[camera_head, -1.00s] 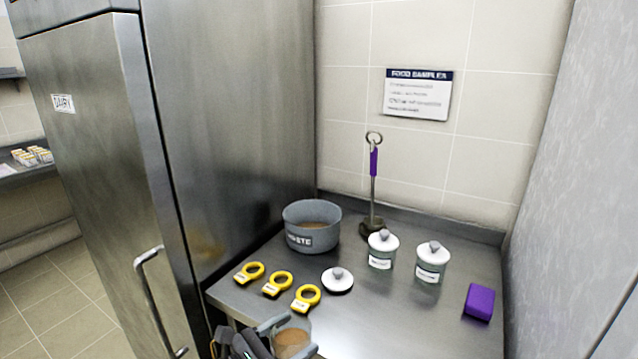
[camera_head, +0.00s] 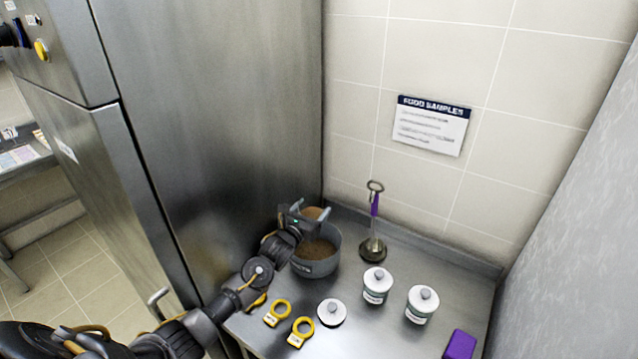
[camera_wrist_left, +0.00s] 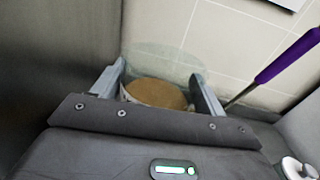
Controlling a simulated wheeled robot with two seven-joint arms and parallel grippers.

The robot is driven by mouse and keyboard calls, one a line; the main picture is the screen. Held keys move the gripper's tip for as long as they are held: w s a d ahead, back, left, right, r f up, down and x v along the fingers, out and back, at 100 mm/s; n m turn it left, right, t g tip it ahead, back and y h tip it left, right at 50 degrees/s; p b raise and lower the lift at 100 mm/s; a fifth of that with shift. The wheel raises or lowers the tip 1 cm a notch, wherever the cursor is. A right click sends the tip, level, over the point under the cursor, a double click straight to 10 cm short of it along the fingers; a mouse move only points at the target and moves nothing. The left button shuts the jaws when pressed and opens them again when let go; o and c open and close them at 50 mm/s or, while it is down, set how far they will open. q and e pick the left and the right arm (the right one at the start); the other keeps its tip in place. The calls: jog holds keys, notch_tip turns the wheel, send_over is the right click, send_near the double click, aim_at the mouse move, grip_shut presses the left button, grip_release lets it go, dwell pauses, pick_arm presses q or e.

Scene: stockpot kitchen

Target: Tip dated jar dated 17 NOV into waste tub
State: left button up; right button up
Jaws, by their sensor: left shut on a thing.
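My left gripper (camera_head: 306,214) is shut on a clear glass jar with brown contents (camera_head: 317,213), above the back of the grey waste tub (camera_head: 316,268). In the left wrist view the jar (camera_wrist_left: 155,95) sits between the two fingers (camera_wrist_left: 160,90). Its date label is not in sight, and I cannot tell how far it is tilted. The tub stands on the steel counter beside the fridge and has brown matter inside. A loose white lid (camera_head: 331,313) lies on the counter in front of the tub. My right gripper is not in view.
Two lidded jars (camera_head: 377,285) (camera_head: 421,304) stand to the right. A purple-handled tool (camera_head: 375,205) stands upright behind them. A purple block (camera_head: 460,345) lies at the front right. The fridge side (camera_head: 225,130) closely borders the tub's left.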

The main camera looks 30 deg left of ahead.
pick_arm(q)
jog(key=shift+w+a+r, duration=0.3)
jog(key=shift+w+r, duration=0.15)
jog(key=shift+r, duration=0.05)
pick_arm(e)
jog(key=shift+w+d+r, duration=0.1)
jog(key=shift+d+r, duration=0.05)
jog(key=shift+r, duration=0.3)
pick_arm(q)
jog(key=shift+d, duration=0.15)
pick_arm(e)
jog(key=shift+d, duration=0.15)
